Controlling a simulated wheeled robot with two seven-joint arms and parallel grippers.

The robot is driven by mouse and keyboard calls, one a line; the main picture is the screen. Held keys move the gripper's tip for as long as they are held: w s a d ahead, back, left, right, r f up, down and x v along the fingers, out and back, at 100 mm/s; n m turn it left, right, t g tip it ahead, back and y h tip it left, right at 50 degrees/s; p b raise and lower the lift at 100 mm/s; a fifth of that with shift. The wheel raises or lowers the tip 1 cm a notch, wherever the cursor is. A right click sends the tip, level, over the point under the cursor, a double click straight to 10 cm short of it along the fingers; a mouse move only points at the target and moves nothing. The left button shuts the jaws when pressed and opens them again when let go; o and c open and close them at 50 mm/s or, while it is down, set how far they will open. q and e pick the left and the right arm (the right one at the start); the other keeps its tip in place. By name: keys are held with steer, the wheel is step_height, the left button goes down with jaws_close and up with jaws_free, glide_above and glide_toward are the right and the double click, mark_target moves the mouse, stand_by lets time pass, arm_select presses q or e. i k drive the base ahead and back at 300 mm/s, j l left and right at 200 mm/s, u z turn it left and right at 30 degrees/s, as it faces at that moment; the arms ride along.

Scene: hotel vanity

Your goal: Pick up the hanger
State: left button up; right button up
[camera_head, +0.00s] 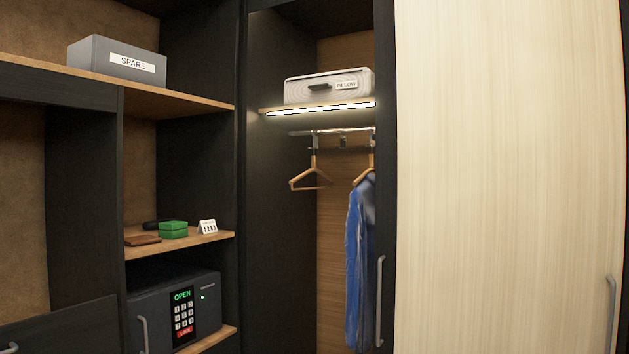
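An empty wooden hanger (310,180) hangs from the metal rail (330,131) in the open wardrobe section, near the middle of the head view. A second wooden hanger (365,174) hangs to its right on the same rail and carries a blue garment (360,262). The right part of that second hanger is hidden behind the dark door edge. Neither of my grippers shows in the head view.
A lit shelf with a white box (328,86) labelled PILLOW is above the rail. A pale door panel (510,170) closes off the right. At left are a grey SPARE box (116,59), a green box (173,229) and a safe (175,308) reading OPEN.

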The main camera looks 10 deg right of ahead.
mark_target(313, 159)
steer(key=i+l+u, duration=0.15)
steer(key=i+u, duration=0.15)
steer(key=u, duration=0.2)
steer(key=i+l+u, duration=0.25)
steer(key=u, duration=0.25)
steer(key=i+l, duration=0.2)
steer(key=l, duration=0.15)
steer(key=i+l+u, duration=0.1)
steer(key=l, duration=0.25)
steer(key=i+l, duration=0.3)
steer(key=i+l+u, duration=0.1)
steer(key=l, duration=0.35)
steer(key=i+l, duration=0.3)
steer(key=i+l+u, duration=0.1)
steer(key=l, duration=0.35)
steer(key=i, duration=0.05)
